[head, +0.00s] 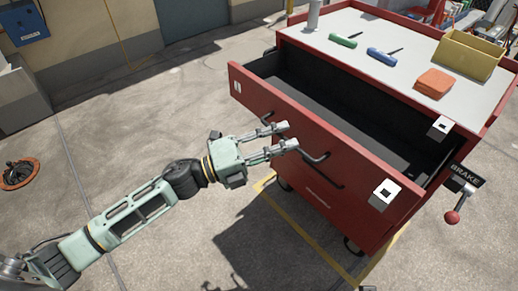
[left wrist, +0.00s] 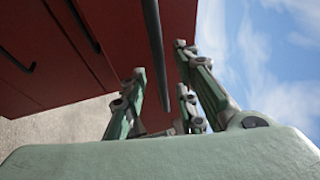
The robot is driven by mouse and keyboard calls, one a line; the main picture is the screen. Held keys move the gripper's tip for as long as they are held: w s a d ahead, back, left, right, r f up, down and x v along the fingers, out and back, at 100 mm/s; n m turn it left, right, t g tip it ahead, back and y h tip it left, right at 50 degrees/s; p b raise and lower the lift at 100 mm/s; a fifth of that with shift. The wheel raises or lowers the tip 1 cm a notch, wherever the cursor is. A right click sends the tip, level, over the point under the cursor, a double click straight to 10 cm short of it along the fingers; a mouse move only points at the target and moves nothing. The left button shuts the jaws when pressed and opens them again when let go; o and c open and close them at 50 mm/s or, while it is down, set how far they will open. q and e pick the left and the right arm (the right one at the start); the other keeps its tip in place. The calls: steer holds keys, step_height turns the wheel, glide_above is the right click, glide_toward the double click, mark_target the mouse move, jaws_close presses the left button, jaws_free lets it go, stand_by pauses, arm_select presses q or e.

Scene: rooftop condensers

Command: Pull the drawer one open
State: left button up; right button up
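The red drawer (head: 300,130) of the red cabinet is pulled out, with its dark, empty-looking inside showing. A dark bar handle (head: 318,157) runs along its front. My left gripper (head: 288,136) is at this handle, its fingers spread and pointing at the drawer front. In the left wrist view the handle (left wrist: 154,45) passes between the fingers (left wrist: 160,62), with a gap visible on either side. Contact is not clear. My right gripper is not in view.
A brake lever (head: 452,217) juts out at the right. Concrete floor at left is mostly clear.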

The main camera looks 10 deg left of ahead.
arm_select(q)
steer(key=v, duration=1)
steer(key=shift+a, duration=0.2)
